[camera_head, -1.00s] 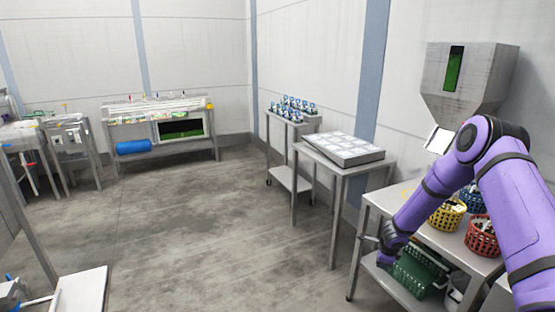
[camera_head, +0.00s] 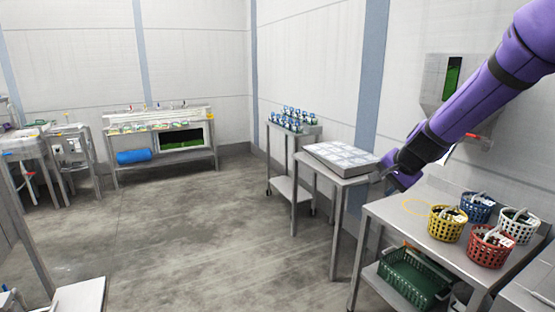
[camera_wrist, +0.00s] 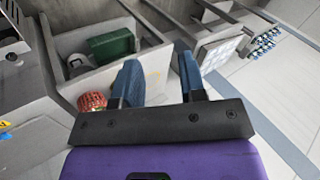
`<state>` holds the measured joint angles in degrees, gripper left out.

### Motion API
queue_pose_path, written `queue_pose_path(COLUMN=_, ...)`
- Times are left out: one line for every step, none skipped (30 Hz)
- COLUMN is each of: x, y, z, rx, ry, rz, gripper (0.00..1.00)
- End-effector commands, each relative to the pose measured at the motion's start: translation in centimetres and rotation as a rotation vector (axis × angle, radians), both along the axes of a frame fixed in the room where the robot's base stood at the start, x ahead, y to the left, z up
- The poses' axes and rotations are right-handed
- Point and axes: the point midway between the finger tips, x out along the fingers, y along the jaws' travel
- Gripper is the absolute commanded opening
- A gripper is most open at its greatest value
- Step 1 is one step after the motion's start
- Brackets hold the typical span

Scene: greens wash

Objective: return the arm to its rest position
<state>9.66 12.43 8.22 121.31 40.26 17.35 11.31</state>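My purple arm reaches in from the upper right in the head view. My gripper (camera_head: 386,177) hangs raised in the air, near the tray table and the left end of the basket table in the picture. In the wrist view my gripper (camera_wrist: 158,70) has its two blue fingers apart with nothing between them. Beyond the fingers, the wrist view shows the green crate (camera_wrist: 108,44) and the red basket (camera_wrist: 92,102), both apart from the gripper.
The steel table (camera_head: 390,215) holds yellow (camera_head: 447,224), blue (camera_head: 475,208), red (camera_head: 490,247) and white (camera_head: 517,226) baskets. A green crate (camera_head: 412,278) sits on its lower shelf. A pale tray (camera_head: 340,158) lies on another table. A hopper (camera_head: 437,75) hangs on the wall. The floor is open.

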Motion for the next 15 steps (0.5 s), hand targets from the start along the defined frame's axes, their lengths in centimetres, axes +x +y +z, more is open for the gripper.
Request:
queue_pose_path(x=-1.5, y=0.3, z=1.7, rx=-0.024, ry=-0.012, rz=0.041, gripper=0.38)
queue_pose_path(x=-2.4, y=0.5, z=2.5, rx=-0.038, ry=-0.016, rz=0.067, gripper=0.38)
queue_pose_path(x=-3.6, y=0.8, z=3.4, rx=-0.058, ry=-0.019, rz=0.101, gripper=0.38)
queue_pose_path(x=-4.5, y=1.0, z=4.2, rx=-0.073, ry=-0.023, rz=0.126, gripper=0.38)
queue_pose_path(x=-5.4, y=1.1, z=4.9, rx=-0.088, ry=-0.024, rz=0.151, gripper=0.38)
queue_pose_path(x=-6.7, y=1.3, z=5.7, rx=-0.107, ry=-0.028, rz=0.182, gripper=0.38)
queue_pose_path(x=-7.6, y=1.4, z=6.3, rx=-0.123, ry=-0.03, rz=0.205, gripper=0.38)
queue_pose_path(x=-8.6, y=1.5, z=6.9, rx=-0.139, ry=-0.031, rz=0.228, gripper=0.38)
queue_pose_path(x=-9.9, y=1.6, z=7.6, rx=-0.161, ry=-0.033, rz=0.258, gripper=0.38)
queue_pose_path(x=-10.9, y=1.6, z=8.1, rx=-0.176, ry=-0.033, rz=0.28, gripper=0.38)
queue_pose_path(x=-11.9, y=1.7, z=8.6, rx=-0.193, ry=-0.034, rz=0.301, gripper=0.38)
queue_pose_path(x=-13.2, y=1.7, z=9.2, rx=-0.214, ry=-0.035, rz=0.33, gripper=0.38)
queue_pose_path(x=-14.2, y=1.7, z=9.6, rx=-0.231, ry=-0.035, rz=0.35, gripper=0.38)
queue_pose_path(x=-15.2, y=1.7, z=10.0, rx=-0.248, ry=-0.035, rz=0.371, gripper=0.38)
queue_pose_path(x=-16.6, y=1.7, z=10.5, rx=-0.27, ry=-0.035, rz=0.397, gripper=0.38)
